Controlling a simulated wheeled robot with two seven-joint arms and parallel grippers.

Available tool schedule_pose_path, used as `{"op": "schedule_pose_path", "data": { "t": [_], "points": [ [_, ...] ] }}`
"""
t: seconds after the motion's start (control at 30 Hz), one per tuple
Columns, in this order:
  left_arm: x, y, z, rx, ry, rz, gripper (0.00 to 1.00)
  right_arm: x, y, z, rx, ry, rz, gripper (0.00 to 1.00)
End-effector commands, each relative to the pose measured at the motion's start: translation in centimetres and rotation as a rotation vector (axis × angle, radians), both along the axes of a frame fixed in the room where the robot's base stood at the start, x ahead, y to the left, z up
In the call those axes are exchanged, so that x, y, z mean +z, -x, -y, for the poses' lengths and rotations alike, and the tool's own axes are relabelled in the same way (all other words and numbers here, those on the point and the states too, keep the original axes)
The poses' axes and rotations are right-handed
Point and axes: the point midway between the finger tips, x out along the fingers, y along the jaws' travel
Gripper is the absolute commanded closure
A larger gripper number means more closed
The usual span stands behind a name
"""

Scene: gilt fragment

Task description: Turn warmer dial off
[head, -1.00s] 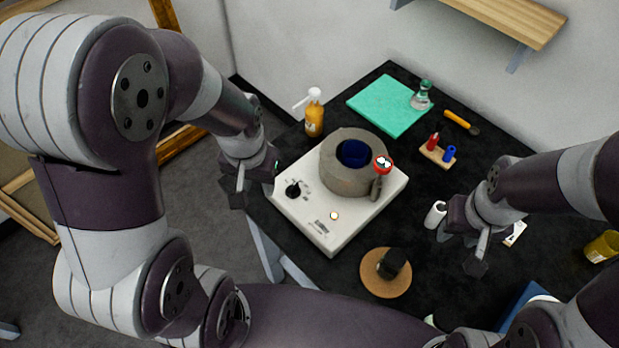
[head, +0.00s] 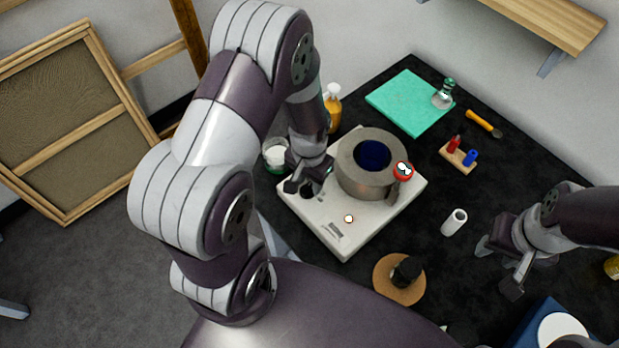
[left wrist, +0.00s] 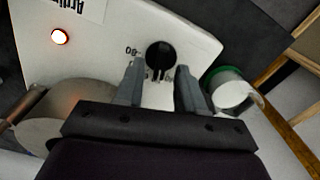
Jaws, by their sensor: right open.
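The warmer (head: 335,225) is a white box with a grey ring-shaped heater (head: 361,180) around a dark blue pot (head: 373,155). Its black dial (left wrist: 160,54) shows in the left wrist view, just beyond and between the fingertips of my left gripper (left wrist: 160,68). That gripper is open; I cannot tell whether it touches the dial. In the head view my left gripper (head: 308,188) is over the dial corner and partly hides the dial. A small indicator light (left wrist: 60,37) glows on the box. My right gripper (head: 498,266) is open and empty at the right.
A glass jar (left wrist: 230,88) stands close beside the dial corner. An amber pump bottle (head: 333,108) is behind my left arm. A cork disc (head: 385,284) with a black object and a white cylinder (head: 454,222) are nearby.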

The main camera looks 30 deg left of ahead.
Motion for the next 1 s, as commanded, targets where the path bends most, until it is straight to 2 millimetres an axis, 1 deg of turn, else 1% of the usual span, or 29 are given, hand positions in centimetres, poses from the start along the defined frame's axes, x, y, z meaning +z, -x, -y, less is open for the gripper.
{"op": "schedule_pose_path", "data": {
  "t": [0.1, 0.27, 0.3, 0.37, 0.4, 0.43, 0.77, 1.0],
  "points": [
    [-0.43, 0.05, 0.00, 0.000, 0.000, -0.001, 0.62, 0.03, 0.01, 0.00, 0.000, 0.000, 0.000, 0.57],
    [-0.44, 0.03, 0.01, 0.000, 0.000, 0.000, 0.62, 0.02, 0.01, 0.00, 0.000, 0.000, 0.000, 0.57],
    [-0.43, 0.03, 0.01, 0.000, 0.000, 0.000, 0.65, 0.02, 0.01, 0.00, 0.000, 0.000, 0.000, 0.57],
    [-0.42, 0.03, 0.01, 0.000, 0.000, 0.000, 0.84, 0.02, 0.01, 0.00, 0.000, 0.000, 0.000, 0.57],
    [-0.42, 0.03, 0.01, 0.000, 0.000, 0.000, 0.97, 0.02, 0.01, 0.00, 0.000, 0.000, 0.000, 0.57],
    [-0.41, 0.02, 0.00, 0.000, 0.000, 0.000, 1.00, 0.02, 0.01, 0.00, 0.000, 0.000, 0.000, 0.57],
    [-0.33, 0.01, -0.02, 0.023, 0.000, 0.000, 1.00, 0.14, 0.01, 0.00, 0.000, 0.000, 0.000, 0.57],
    [-0.22, -0.05, -0.11, 0.145, 0.000, 0.001, 1.00, 0.60, 0.01, 0.00, 0.000, 0.000, 0.000, 0.57]
  ]
}}
